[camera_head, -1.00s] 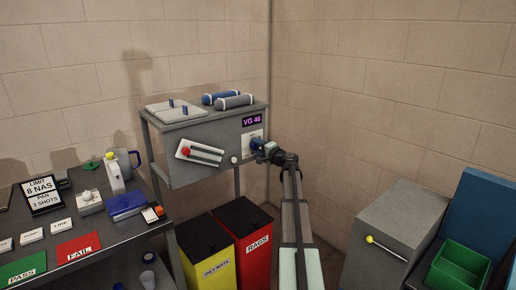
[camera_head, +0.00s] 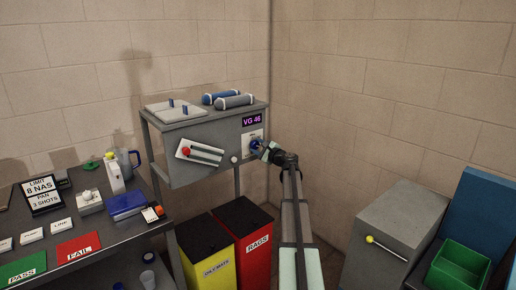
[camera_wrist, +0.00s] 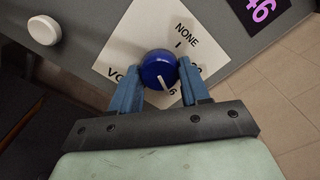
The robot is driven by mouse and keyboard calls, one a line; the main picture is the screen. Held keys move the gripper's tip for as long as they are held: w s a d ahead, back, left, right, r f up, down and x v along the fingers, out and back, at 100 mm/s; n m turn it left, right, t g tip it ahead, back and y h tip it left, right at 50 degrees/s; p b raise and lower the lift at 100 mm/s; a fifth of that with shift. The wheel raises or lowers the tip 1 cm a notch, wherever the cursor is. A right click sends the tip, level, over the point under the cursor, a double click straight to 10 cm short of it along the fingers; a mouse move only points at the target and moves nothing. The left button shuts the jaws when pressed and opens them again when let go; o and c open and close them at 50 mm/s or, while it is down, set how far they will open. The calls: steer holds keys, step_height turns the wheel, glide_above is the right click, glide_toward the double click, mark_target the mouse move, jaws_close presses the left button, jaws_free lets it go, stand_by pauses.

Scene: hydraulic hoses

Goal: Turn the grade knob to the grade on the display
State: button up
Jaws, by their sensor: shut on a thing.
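The grade knob (camera_wrist: 158,70) is round and blue with a white pointer line, on a white dial plate (camera_wrist: 128,38). In the wrist view the pointer aims down and slightly right, towards a partly hidden label ending in 6. The NONE label is at the upper right of the knob. My gripper (camera_wrist: 160,80) is shut on the knob, one blue finger on each side. The head view also shows the knob (camera_head: 254,145) with my gripper (camera_head: 261,146) at it. The display (camera_head: 252,120) reads VG 46 in purple.
A white round button (camera_wrist: 44,30) sits left of the dial plate. A panel with a red-knobbed lever (camera_head: 200,151) is further left on the grey cabinet. Yellow (camera_head: 217,265) and red (camera_head: 258,245) bins stand below. A wall is close on the right.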

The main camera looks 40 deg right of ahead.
steer(key=shift+m, duration=0.5)
steer(key=o, duration=1.1)
steer(key=shift+c, duration=0.2)
steer(key=s, duration=1.4)
steer(key=shift+w+n, duration=0.1)
steer(key=shift+n, duration=0.2)
